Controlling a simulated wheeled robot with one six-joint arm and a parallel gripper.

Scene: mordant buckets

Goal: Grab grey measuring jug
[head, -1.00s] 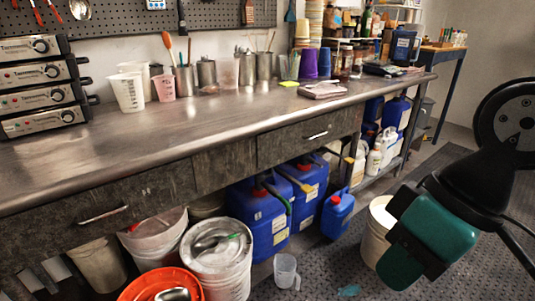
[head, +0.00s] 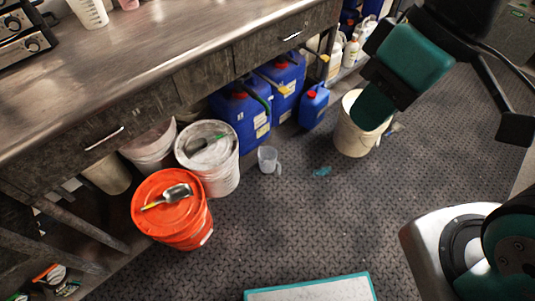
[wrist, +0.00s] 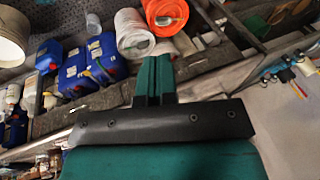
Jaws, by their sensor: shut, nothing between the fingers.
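The grey measuring jug (head: 268,160) is a small translucent jug with a handle. It stands upright on the dark floor, just right of the white lidded bucket. It also shows small at the top of the wrist view (wrist: 93,23), left of the fingers. My gripper (head: 372,108) is at the upper right of the head view, well right of the jug and apart from it; its teal fingers overlap the cream bucket in the picture. In the wrist view its fingers (wrist: 155,75) are together and empty.
A cream bucket (head: 352,138) stands right of the jug. Blue canisters (head: 240,118) stand behind it under the metal bench (head: 170,60). A white lidded bucket (head: 222,172) and an orange bucket (head: 170,222) are left. A teal scrap (head: 322,171) lies nearby.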

